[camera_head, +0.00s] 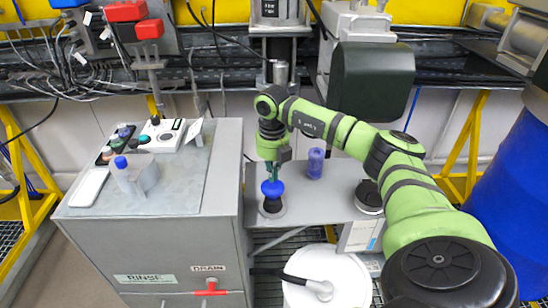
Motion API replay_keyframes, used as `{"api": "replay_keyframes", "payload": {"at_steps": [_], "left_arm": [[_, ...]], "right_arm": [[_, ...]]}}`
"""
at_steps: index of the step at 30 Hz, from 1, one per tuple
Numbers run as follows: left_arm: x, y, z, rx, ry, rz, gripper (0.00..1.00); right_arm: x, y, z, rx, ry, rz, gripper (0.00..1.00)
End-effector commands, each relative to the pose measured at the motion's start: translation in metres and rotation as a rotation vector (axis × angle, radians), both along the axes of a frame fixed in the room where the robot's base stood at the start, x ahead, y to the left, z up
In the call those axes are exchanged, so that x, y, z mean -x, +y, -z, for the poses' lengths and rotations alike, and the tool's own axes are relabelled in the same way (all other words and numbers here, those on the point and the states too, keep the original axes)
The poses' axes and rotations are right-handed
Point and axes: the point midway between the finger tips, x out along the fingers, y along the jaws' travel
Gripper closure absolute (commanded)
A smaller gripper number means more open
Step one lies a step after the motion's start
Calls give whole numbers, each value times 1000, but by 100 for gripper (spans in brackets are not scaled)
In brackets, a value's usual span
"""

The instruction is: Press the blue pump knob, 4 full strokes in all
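A round blue knob (272,188) stands upright on a black base on the grey shelf right of the cabinet. My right gripper (272,174) points down directly above this knob. Its fingers look close together as one narrow shape, with nothing seen between them. The fingertips overlap the top of the knob in the view, and I cannot tell whether they touch it. My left gripper is out of view.
A blue cup (315,162) stands behind my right arm. A white drum (324,278) and a large blue drum (517,180) flank the floor.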

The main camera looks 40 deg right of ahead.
Motion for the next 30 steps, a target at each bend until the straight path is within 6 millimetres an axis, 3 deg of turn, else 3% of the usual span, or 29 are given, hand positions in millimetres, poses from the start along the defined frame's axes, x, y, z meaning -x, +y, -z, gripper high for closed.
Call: {"api": "replay_keyframes", "payload": {"at_steps": [19,30], "left_arm": [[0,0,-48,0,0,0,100],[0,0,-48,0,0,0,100]], "right_arm": [[0,0,-59,0,0,0,100],[0,0,-60,0,0,0,100]]}}
